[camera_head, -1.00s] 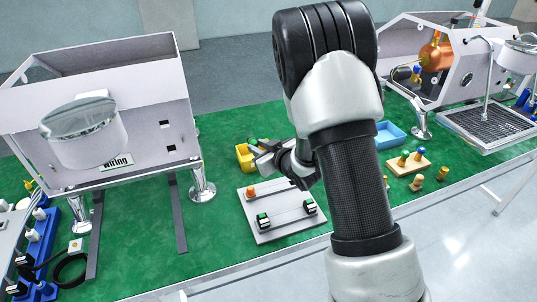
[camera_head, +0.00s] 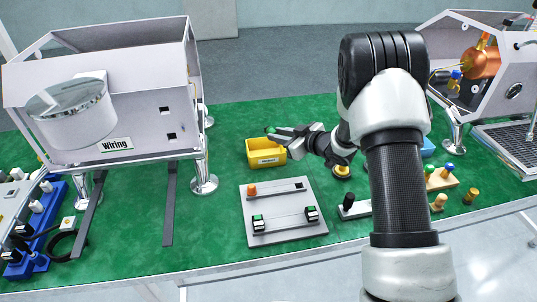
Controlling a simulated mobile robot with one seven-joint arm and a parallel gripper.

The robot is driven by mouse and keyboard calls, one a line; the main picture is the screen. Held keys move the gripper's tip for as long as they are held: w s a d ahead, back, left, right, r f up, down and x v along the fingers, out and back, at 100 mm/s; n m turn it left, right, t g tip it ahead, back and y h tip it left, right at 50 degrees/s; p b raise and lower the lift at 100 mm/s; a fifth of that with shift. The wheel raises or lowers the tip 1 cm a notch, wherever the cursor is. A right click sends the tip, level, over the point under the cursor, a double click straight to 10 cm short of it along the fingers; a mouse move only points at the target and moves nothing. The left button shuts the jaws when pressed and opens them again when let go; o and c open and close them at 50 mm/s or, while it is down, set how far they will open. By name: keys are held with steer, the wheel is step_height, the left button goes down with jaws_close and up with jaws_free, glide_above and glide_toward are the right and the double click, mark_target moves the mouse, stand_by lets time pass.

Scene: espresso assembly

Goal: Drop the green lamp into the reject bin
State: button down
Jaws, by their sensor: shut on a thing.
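The small green lamp (camera_head: 269,129) shows at the tip of my gripper (camera_head: 275,132). My gripper is shut on it, pointing left, and partly covers it. The yellow bin (camera_head: 266,158) with a label on its front stands on the green table just below the fingers in the picture. The lamp appears above the bin's back rim, clear of its inside floor. I cannot tell the exact height or whether it is fully over the opening.
A grey plate (camera_head: 284,231) with an orange lamp (camera_head: 252,191) and green-black switches lies in front of the bin. A metal housing marked "Wiring" (camera_head: 117,145) stands left.

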steer(key=shift+f+b, duration=1.7)
steer(key=shift+f, duration=0.9)
steer(key=c, duration=1.5)
jaws_free()
steer(key=shift+s+f, duration=0.1)
steer(key=p+v, duration=0.2)
steer(key=v, duration=1.5)
steer(key=shift+d+r, duration=0.15)
steer(key=shift+r, duration=0.1)
